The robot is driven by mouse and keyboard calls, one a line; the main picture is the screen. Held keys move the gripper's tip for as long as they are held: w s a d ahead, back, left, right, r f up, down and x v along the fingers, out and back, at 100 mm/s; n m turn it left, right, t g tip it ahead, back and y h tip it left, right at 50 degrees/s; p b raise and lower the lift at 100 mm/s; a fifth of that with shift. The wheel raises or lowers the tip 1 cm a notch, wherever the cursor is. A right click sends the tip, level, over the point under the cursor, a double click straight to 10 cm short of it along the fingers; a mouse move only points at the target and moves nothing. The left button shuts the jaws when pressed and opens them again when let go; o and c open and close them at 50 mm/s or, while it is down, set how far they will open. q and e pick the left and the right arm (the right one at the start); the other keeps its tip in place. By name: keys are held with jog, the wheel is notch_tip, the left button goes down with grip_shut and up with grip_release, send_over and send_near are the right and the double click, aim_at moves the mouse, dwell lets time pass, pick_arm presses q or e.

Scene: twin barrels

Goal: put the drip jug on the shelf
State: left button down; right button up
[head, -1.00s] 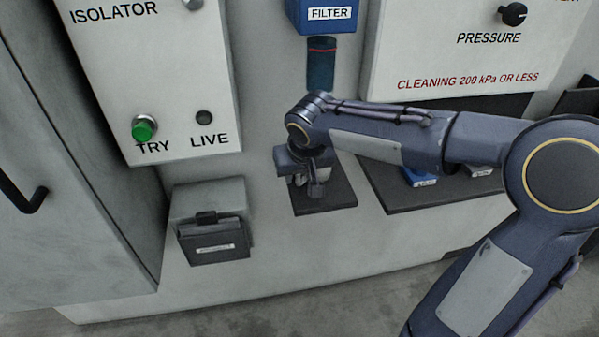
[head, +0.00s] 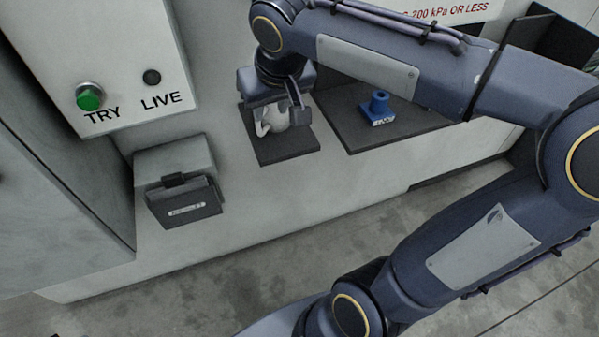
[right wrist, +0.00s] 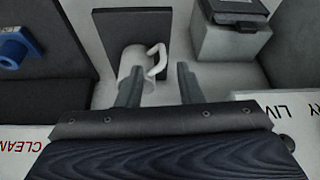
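The white jug (head: 275,117), with a curved handle, stands on a small dark shelf (head: 285,154) on the pale wall front. In the right wrist view the jug (right wrist: 130,62) is just beyond the fingertips, with its handle on the right, in front of the dark shelf plate (right wrist: 160,22). My right gripper (head: 287,108) is at the jug, partly hiding it in the head view. In the right wrist view the right gripper (right wrist: 160,70) has its fingers apart. One finger overlaps the jug's body; I cannot tell whether it touches. My left gripper is not in view.
A wider dark shelf (head: 362,138) to the right carries a blue part (head: 378,108). A grey box with a dark lid (head: 180,190) projects from the wall on the left. The isolator panel (head: 125,60) is above it. Floor in front is clear.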

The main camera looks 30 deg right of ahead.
jog(key=s+a+f+y, duration=0.1)
jog(key=s+f+y, duration=0.1)
jog(key=s+f, duration=0.3)
jog(key=s+a+f+t+y, duration=0.1)
jog(key=s+f+y, duration=0.1)
jog(key=s+f, duration=0.4)
jog(key=s, duration=0.5)
jog(key=shift+f, duration=0.15)
notch_tip(320, 180, up, 6)
jog(key=p, duration=0.6)
jog(key=shift+o, duration=0.6)
jog(key=shift+a, duration=0.1)
